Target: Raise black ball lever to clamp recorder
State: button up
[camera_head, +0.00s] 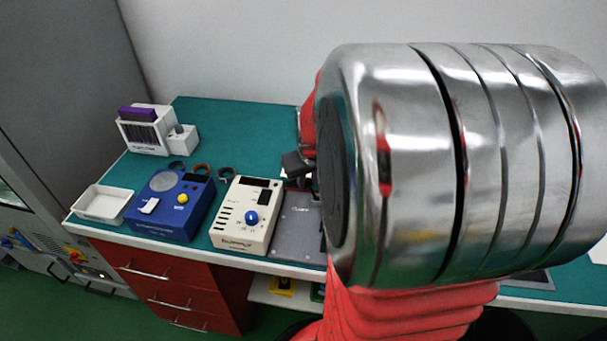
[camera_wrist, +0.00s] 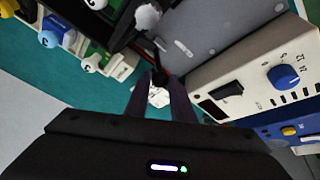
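In the wrist view, my gripper (camera_wrist: 160,95) shows its two dark fingers pointing away from the camera, with a gap between them. A small black ball-like end (camera_wrist: 160,77) on a dark lever shows at the fingertips; I cannot tell if the fingers touch it. A small white part (camera_wrist: 158,96) shows in the gap behind it. The grey clamp plate (camera_wrist: 205,38) lies beyond, and in the head view the plate (camera_head: 297,232) is partly behind my arm. I cannot make out the recorder clearly. In the head view my arm hides most of the gripper.
A cream box with a blue knob (camera_head: 245,215) stands left of the plate, then a blue box (camera_head: 170,207) and a white tray (camera_head: 102,204). A white rack (camera_head: 147,132) stands at the back left.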

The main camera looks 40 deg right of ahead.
grip_shut()
